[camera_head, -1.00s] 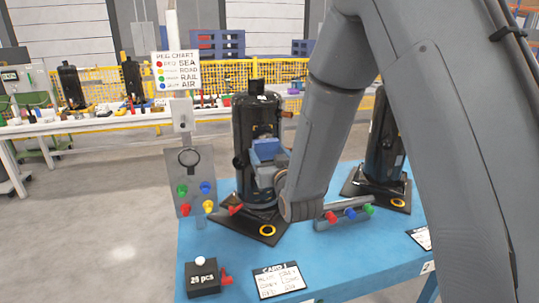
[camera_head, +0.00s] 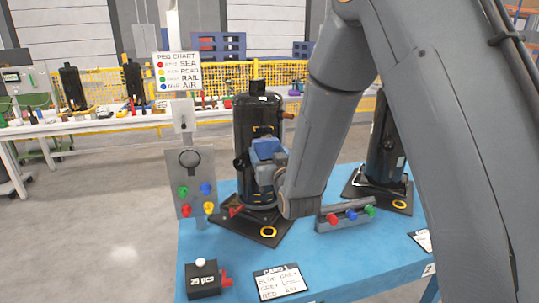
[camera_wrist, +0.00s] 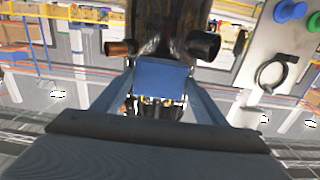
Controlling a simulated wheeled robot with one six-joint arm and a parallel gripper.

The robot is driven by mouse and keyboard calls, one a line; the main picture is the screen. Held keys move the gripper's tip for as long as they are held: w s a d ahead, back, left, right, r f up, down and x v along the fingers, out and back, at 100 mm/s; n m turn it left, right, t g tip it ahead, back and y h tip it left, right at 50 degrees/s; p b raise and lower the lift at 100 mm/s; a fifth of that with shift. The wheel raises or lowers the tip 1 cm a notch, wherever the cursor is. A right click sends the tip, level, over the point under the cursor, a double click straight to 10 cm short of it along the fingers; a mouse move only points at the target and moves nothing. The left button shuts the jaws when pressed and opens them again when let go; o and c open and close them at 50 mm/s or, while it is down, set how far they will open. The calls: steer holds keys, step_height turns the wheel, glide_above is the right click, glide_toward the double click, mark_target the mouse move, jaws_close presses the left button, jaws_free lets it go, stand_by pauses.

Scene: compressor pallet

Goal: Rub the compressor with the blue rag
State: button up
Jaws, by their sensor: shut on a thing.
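The compressor (camera_head: 256,118) is a tall black cylinder standing upright on a dark square base plate on the blue table. The blue rag (camera_head: 267,149) is a small folded block against the side of the compressor facing me. My gripper (camera_head: 268,165) is shut on the blue rag at about the compressor's mid-height. In the wrist view the rag (camera_wrist: 161,78) sits between the two fingers, with the compressor (camera_wrist: 160,22) right behind it and its copper stub and black stub on either side. Whether the rag presses on the surface is hard to tell.
A peg board (camera_head: 190,185) with coloured pegs stands left of the compressor. A peg rail (camera_head: 345,217) lies right of it. A second compressor (camera_head: 384,150) stands partly behind my arm. A counter box (camera_head: 204,280) and a card (camera_head: 281,282) lie at the front.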

steer(key=shift+w, duration=0.2)
steer(key=shift+s+r+p, duration=0.1)
steer(key=shift+r+p, duration=0.95)
steer(key=shift+r, duration=1)
steer(key=shift+w+a+f+b, duration=0.1)
steer(key=shift+w+f+b, duration=0.05)
steer(key=shift+f+b, duration=0.85)
steer(key=shift+w+f+b, duration=0.1)
steer(key=shift+f+b, duration=0.65)
steer(key=shift+f, duration=0.35)
steer(key=shift+c, duration=0.3)
steer(key=shift+s, duration=0.1)
steer(key=shift+p+v, duration=0.35)
steer(key=shift+v, duration=2.5)
steer(key=shift+r, duration=0.1)
